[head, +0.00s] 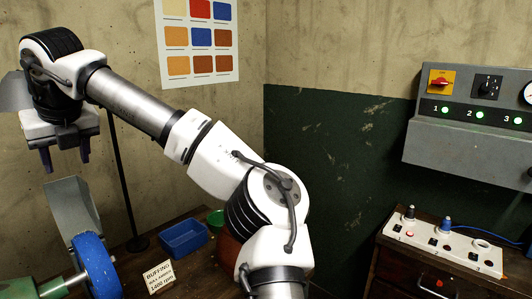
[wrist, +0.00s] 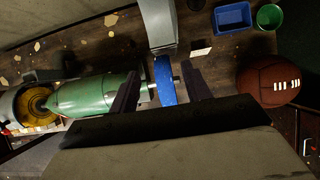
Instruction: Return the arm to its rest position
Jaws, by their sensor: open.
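My arm (head: 130,105) reaches up and to the left in the head view, bent at its joints. My gripper (head: 66,160) hangs at the upper left with its fingers pointing down, apart from each other and empty. In the wrist view my gripper (wrist: 160,85) shows its two dark fingers spread, above the blue wheel of the buffing machine. It is clear of the bench, and nothing is between the fingers.
Below my gripper stands a green buffing machine (wrist: 95,95) with a blue wheel (head: 95,262) and metal guard (head: 72,208). A blue tray (head: 184,237), green cup (wrist: 269,17) and brown leather ball (wrist: 268,80) are on the bench. A control panel (head: 470,150) is at right.

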